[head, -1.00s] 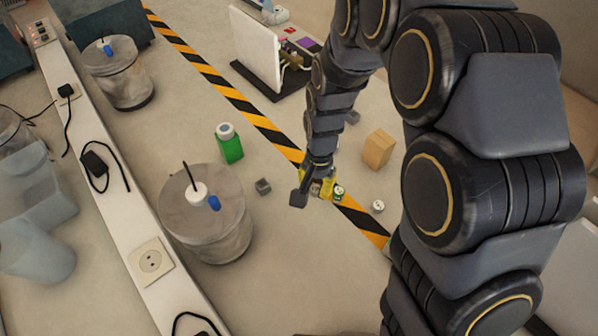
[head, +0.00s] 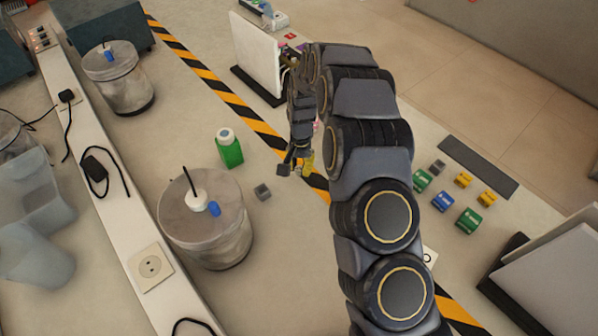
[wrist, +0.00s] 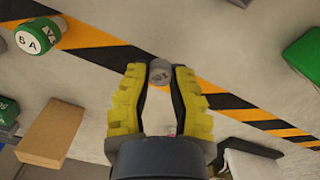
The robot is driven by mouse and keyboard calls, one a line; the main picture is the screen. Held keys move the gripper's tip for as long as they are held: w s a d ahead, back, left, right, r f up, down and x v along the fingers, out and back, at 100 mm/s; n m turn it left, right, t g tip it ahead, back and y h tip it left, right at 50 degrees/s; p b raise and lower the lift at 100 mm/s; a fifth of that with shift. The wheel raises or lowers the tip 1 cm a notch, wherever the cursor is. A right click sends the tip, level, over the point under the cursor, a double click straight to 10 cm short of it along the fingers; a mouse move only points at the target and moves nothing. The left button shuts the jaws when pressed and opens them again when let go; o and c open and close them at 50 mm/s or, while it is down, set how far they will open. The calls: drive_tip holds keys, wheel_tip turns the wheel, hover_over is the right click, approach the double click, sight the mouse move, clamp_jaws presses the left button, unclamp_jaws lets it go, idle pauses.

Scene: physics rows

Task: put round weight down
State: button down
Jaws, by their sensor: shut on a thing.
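The round weight (wrist: 160,72) is a small grey cylinder in the wrist view. It sits between the yellow fingertips of my gripper (wrist: 160,78), which is shut on it. In the head view my gripper (head: 298,164) is near the black-and-yellow floor stripe, right of the green bottle. The weight cannot be made out there. In the wrist view the stripe lies below and behind the weight; I cannot tell the height above the surface.
A white panel (head: 256,55) stands behind. Several coloured blocks (head: 468,220) lie right. A wooden block (wrist: 50,132) and a green-and-white piece (wrist: 37,36) show in the wrist view.

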sight(299, 179)
drive_tip(key=shift+w+a+f, duration=0.1)
drive_tip(key=shift+w+f, duration=0.2)
drive_tip(key=shift+f, duration=1.5)
drive_tip(key=c, duration=1.1)
unclamp_jaws()
drive_tip(key=shift+f, duration=0.15)
drive_tip(key=shift+o, duration=0.2)
drive_tip(key=r, duration=1.2)
drive_tip(key=shift+w+d+r, duration=0.15)
drive_tip(key=shift+d+r, duration=0.05)
drive_tip(key=shift+r, duration=0.05)
